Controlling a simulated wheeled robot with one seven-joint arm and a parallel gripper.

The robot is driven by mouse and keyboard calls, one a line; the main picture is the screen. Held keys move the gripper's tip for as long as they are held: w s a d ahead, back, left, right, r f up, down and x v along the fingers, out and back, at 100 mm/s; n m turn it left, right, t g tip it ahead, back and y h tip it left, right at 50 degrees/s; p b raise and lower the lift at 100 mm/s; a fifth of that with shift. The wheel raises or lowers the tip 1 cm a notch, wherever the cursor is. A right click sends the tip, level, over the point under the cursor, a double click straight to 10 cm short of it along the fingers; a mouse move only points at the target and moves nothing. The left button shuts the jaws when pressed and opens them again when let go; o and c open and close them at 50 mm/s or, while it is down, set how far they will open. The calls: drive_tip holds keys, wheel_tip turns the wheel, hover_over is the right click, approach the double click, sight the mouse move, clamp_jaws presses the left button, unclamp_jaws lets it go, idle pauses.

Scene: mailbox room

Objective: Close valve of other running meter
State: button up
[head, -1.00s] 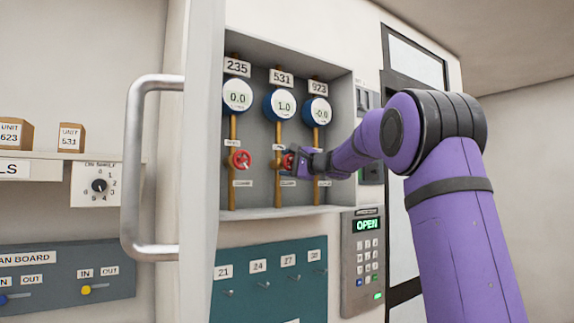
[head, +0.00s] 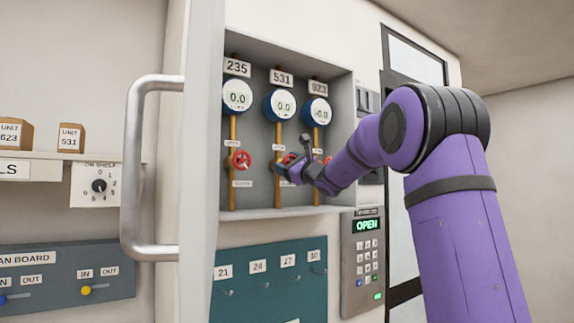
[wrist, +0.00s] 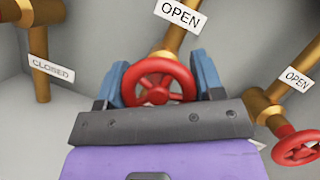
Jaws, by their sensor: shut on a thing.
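Three round blue meters hang in the recessed cabinet under labels 235, 531 and 923. Meter 235 (head: 237,96), meter 531 (head: 284,104) and meter 923 (head: 319,111) all appear to read 0.0. My gripper (head: 287,168) is at the valve on the middle pipe, below meter 531. In the wrist view its blue fingers are shut on both sides of that red valve wheel (wrist: 158,79). An OPEN label (wrist: 180,14) is on the pipe above it. The red valve wheel under 235 (head: 240,159) is free.
The cabinet's open door with a large metal handle (head: 130,170) stands left of the meters. A keypad (head: 363,255) showing OPEN is at the lower right. A teal hook board (head: 268,280) is below. Another red wheel (wrist: 297,148) is close on the right in the wrist view.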

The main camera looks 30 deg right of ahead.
drive_tip(key=shift+f+m+h, duration=0.1)
drive_tip(key=shift+m+h, duration=0.2)
drive_tip(key=shift+m, duration=0.3)
drive_tip(key=o, duration=0.9)
drive_tip(key=v, duration=1)
drive_tip(key=shift+s+f, duration=0.2)
drive_tip(key=shift+s, duration=0.15)
